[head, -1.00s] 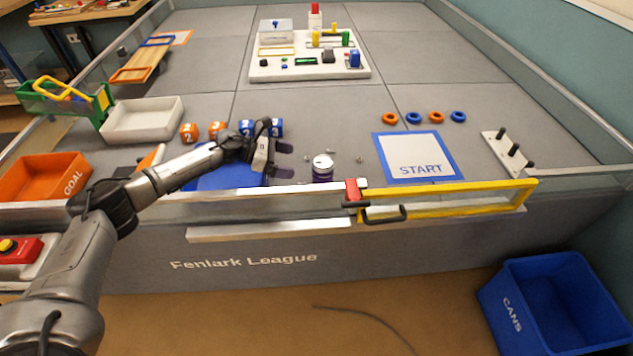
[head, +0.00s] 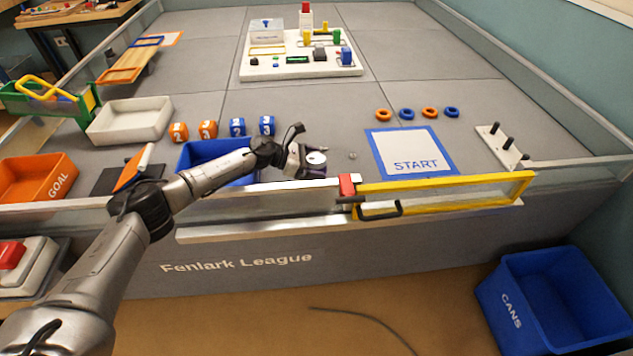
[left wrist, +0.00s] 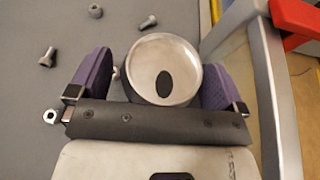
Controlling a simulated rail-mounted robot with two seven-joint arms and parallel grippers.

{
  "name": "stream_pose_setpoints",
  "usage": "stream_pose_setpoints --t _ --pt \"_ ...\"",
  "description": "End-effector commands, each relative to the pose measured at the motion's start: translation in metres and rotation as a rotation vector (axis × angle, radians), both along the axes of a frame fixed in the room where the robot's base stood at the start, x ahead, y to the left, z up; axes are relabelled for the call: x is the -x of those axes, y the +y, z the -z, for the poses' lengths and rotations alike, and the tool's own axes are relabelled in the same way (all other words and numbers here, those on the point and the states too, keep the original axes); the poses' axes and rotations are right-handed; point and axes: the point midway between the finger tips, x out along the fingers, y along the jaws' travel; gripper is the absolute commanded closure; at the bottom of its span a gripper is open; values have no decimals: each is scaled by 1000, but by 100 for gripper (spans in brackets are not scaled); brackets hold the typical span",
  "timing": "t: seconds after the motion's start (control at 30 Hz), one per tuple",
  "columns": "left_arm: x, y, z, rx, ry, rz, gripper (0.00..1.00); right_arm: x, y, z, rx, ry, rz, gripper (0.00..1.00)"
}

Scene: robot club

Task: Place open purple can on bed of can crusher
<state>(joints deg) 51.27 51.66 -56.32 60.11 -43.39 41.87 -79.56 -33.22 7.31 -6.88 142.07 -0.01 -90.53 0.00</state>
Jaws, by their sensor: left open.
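The open purple can (head: 316,158) stands upright on the grey field floor just inside the front wall. Its silver top with a dark oval opening faces up in the left wrist view (left wrist: 150,62). My left gripper (head: 308,167) is at the can, open, with one purple-padded finger on each side of it. In the left wrist view my left gripper (left wrist: 158,80) shows the can between its fingers, and I cannot tell whether the pads touch it. A red block on a white base (head: 12,256) is at the lower left edge; I cannot tell whether it is the can crusher. My right gripper is not in view.
A blue bin (head: 190,155) stands left of my gripper. Small bolts and nuts (left wrist: 95,11) lie near the can. The front wall (head: 265,203) and yellow-framed gate (head: 460,188) are close by. A blue CANS bin (head: 545,300) stands on the floor at right.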

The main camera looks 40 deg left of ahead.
Motion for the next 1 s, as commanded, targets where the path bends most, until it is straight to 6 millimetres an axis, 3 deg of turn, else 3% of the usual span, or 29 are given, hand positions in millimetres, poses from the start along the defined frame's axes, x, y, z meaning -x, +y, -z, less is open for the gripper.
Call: stream_pose_setpoints --t 0.33,1.0 --pt "-3 -3 2 -1 1 0 5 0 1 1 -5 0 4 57" --pt "-2 -2 2 -1 1 0 70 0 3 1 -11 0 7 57"
